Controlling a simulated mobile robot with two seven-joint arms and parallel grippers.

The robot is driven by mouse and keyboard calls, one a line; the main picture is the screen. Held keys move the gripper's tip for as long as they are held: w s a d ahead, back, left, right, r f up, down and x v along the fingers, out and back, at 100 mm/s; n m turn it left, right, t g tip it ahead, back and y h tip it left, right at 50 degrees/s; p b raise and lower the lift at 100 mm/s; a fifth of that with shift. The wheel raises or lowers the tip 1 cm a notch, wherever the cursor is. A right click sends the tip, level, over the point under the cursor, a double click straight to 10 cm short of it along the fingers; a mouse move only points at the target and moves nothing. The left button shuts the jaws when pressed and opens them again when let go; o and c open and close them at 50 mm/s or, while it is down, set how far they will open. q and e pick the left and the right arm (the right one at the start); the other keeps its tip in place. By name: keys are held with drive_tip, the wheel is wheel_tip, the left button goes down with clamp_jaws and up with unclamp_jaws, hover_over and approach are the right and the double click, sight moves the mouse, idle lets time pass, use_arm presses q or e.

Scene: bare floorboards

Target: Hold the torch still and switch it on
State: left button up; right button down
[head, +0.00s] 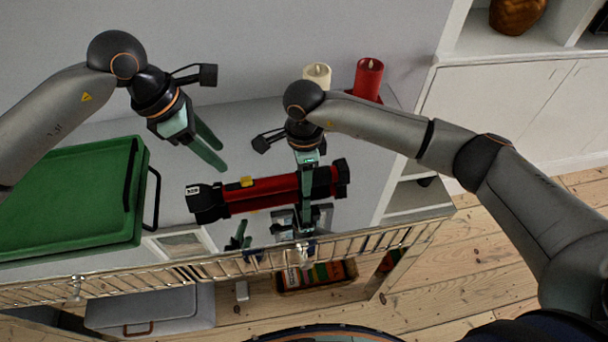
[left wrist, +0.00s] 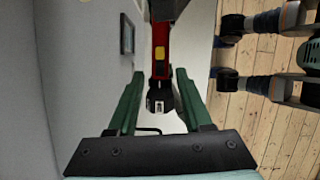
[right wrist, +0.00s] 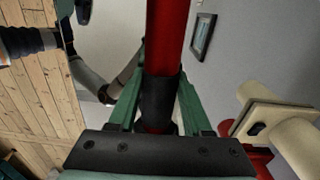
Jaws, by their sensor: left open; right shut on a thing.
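The red torch (head: 265,190) with black ends is held roughly level above the grey top. A yellow switch (head: 246,182) shows on its upper side, left of my right gripper; it also shows in the left wrist view (left wrist: 159,53). My left gripper (head: 221,157) is open and empty, above and left of the switch, apart from the torch in the head view. In the left wrist view its fingers flank the torch's black end.
A green tray (head: 142,195) stands at the left of the grey top. A cream candle (head: 317,76) and a red candle (head: 368,79) stand at the back. A metal rail (head: 180,270) runs along the front edge. Wall shelves (head: 490,40) stand at right.

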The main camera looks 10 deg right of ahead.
use_arm(q)
drive_tip(key=shift+c, duration=0.2)
drive_tip(key=shift+n, duration=0.3)
drive_tip(key=c, duration=0.3)
drive_tip(key=n, duration=0.4)
drive_tip(key=shift+f+n+h, duration=0.15)
drive_tip(key=shift+n+h, duration=0.15)
drive_tip(key=c, duration=0.4)
drive_tip(key=n, duration=0.6)
drive_tip(key=shift+f+h, duration=0.1)
drive_tip(key=shift+h, duration=0.2)
clamp_jaws()
drive_tip(key=n+h, duration=0.1)
drive_tip(key=n, duration=1.4)
drive_tip(key=a+n+h, duration=0.1)
drive_tip(key=n, duration=0.7)
drive_tip(key=shift+w+f+n+g+h, duration=0.3)
